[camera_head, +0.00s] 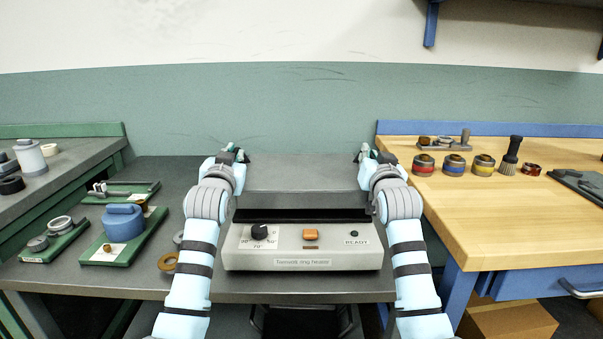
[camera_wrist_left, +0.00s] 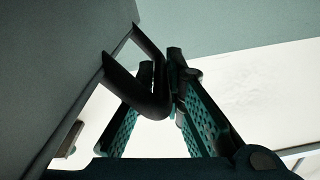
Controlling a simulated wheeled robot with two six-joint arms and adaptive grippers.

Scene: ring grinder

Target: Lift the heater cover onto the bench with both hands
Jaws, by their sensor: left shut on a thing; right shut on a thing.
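The grey heater cover (camera_head: 302,172) spans between my two grippers, above the ring heater (camera_head: 303,248), with a dark gap between its front edge and the heater's front panel. My left gripper (camera_head: 235,153) is at the cover's left side. In the left wrist view, the left gripper (camera_wrist_left: 163,72) is shut on a dark bar handle (camera_wrist_left: 128,88) on the cover's side (camera_wrist_left: 55,60). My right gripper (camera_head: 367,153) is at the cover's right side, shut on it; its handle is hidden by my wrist.
At right, a wooden bench (camera_head: 480,215) carries several coloured ring gauges and a brush (camera_head: 510,155). The green wall is close behind.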

